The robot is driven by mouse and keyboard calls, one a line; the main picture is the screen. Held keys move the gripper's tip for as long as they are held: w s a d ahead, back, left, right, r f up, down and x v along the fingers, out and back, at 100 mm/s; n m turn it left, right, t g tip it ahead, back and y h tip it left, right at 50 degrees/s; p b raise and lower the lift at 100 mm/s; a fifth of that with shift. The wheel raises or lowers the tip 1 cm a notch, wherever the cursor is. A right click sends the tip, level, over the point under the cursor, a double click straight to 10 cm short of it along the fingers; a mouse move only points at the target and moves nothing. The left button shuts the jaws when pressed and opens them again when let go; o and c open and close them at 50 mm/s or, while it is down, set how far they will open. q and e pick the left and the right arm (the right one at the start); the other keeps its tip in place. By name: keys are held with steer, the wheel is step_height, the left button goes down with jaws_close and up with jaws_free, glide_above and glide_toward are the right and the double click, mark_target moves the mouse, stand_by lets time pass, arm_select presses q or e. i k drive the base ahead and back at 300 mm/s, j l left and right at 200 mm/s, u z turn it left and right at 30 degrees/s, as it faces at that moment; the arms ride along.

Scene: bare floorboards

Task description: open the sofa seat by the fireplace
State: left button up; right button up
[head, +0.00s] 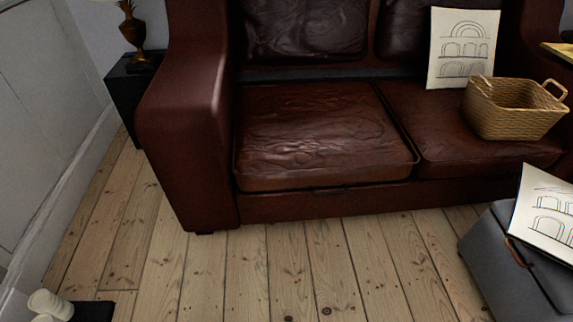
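A dark red-brown leather sofa (192,110) stands ahead against the wall. Its left seat (315,130) is bare and lies flat, level with the right seat (415,115). A small dark strip, perhaps a handle (330,190), shows on the sofa's front below the left seat. On the right seat are a wicker basket (512,110) and an upright sheet with arch drawings (462,48). No fireplace shows in the head view. Neither of my grippers is in view.
A grey box (515,265) with a leather tab stands at the lower right, with another drawing (545,215) on it. A dark side table (128,90) with a lamp (133,35) is left of the sofa. The floorboards (300,265) before the left seat are clear.

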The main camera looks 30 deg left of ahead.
mark_target(288, 137)
steer(key=u, duration=0.7)
